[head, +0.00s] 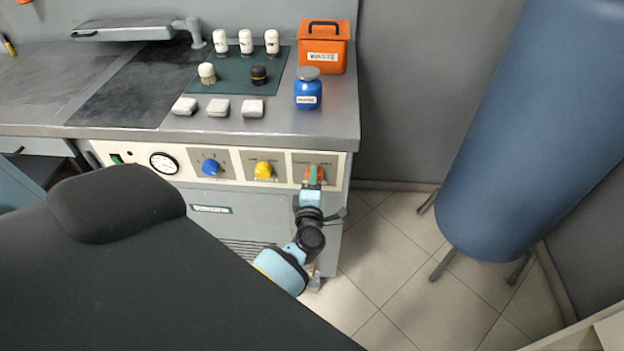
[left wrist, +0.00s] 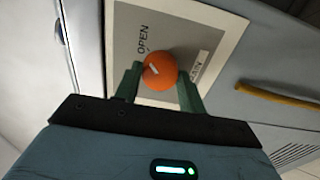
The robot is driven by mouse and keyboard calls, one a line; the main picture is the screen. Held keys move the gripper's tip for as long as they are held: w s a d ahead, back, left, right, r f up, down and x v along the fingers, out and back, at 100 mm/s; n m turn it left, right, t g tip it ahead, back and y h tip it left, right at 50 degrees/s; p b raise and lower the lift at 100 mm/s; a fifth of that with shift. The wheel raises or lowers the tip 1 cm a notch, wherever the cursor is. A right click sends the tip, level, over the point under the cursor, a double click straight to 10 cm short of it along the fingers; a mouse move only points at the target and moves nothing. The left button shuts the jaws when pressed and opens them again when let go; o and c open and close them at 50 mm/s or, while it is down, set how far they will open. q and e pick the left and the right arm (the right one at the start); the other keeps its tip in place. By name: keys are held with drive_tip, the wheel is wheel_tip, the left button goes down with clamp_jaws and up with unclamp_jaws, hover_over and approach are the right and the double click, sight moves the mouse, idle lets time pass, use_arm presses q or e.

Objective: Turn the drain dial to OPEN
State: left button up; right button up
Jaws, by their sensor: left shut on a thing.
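The orange drain dial (left wrist: 160,70) sits on a pale plate (left wrist: 180,35) at the right end of the machine's front panel. It also shows in the head view (head: 321,172), partly covered by my gripper. The plate has the word OPEN (left wrist: 143,40) at upper left and a second label (left wrist: 198,68) at right, partly hidden and hard to read. A short white mark shows on the left part of the dial face. My left gripper (left wrist: 158,88) has its green fingers on either side of the dial, shut on it; it also shows in the head view (head: 314,178). My right gripper is not in view.
A blue knob (head: 210,168), a yellow knob (head: 263,170) and a gauge (head: 164,162) lie left along the panel. Above, the worktop holds a blue bottle (head: 308,92), an orange waste box (head: 323,47) and small containers. Floor (head: 385,250) is clear at right, before a blue cylinder (head: 535,130).

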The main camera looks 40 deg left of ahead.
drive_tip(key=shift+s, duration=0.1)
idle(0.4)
use_arm(q)
drive_tip(key=o, duration=0.6)
drive_tip(key=shift+o, duration=1.8)
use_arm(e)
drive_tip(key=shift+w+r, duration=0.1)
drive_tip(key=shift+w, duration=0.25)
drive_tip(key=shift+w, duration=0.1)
